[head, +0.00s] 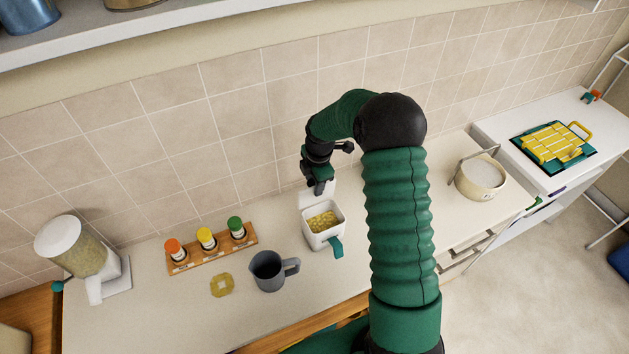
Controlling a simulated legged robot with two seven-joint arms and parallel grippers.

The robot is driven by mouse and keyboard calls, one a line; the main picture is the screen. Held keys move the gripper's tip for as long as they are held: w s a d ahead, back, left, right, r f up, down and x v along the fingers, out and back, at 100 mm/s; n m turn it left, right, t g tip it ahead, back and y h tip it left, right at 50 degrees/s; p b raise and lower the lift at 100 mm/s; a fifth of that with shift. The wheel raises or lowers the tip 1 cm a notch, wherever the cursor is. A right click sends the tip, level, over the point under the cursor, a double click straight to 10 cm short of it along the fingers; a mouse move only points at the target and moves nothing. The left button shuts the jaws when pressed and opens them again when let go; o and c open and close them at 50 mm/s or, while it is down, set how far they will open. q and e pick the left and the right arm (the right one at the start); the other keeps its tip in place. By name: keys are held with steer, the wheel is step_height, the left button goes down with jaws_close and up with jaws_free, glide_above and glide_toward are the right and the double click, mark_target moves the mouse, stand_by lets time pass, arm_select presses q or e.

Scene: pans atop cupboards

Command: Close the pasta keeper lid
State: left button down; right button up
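The pasta keeper (325,238) is a white box with a teal handle, standing on the counter and holding yellow pasta. Its white lid (334,189) stands raised at the back of the box, so the pasta shows from above. My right gripper (318,188) is at the upper part of the lid, pointing down and partly covering it. I cannot tell whether it touches the lid or how far its fingers are apart. My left gripper is not in view.
A grey mug (268,272), a yellow trivet (222,285) and a wooden rack (212,250) with three capped jars stand left of the keeper. A dispenser (75,248) is at far left. A pot (480,177) stands right. The tiled wall is close behind.

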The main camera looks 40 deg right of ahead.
jaws_close()
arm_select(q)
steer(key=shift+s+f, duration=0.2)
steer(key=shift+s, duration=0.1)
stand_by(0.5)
